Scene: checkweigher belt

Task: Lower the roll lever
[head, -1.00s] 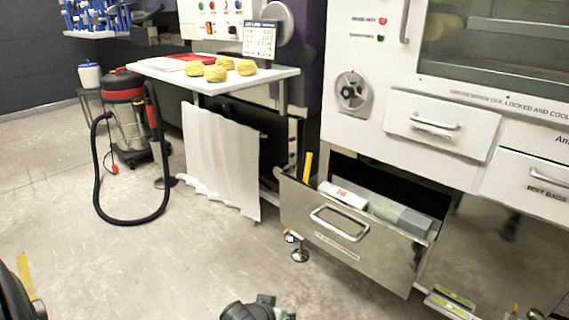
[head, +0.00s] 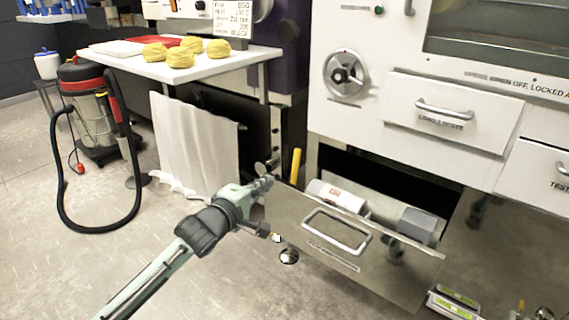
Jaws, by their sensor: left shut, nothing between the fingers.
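A yellow lever (head: 296,166) stands upright at the left rear corner of the open steel drawer, against the dark gap under the table. I take it to be the roll lever. My left arm reaches in from the bottom left. Its gripper (head: 266,181) is shut and empty, just left of the lever's lower part and near the drawer's left end. A gap shows between the gripper and the visible yellow part. The lever's lower end is hidden behind the drawer front. My right gripper is not in view.
The open drawer (head: 386,270) holds a white roll (head: 337,195) and a grey block (head: 417,226). A white cloth (head: 195,148) hangs below the table (head: 215,65) bearing yellow dough pieces. A vacuum cleaner (head: 92,117) with a black hose stands left. The floor between is clear.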

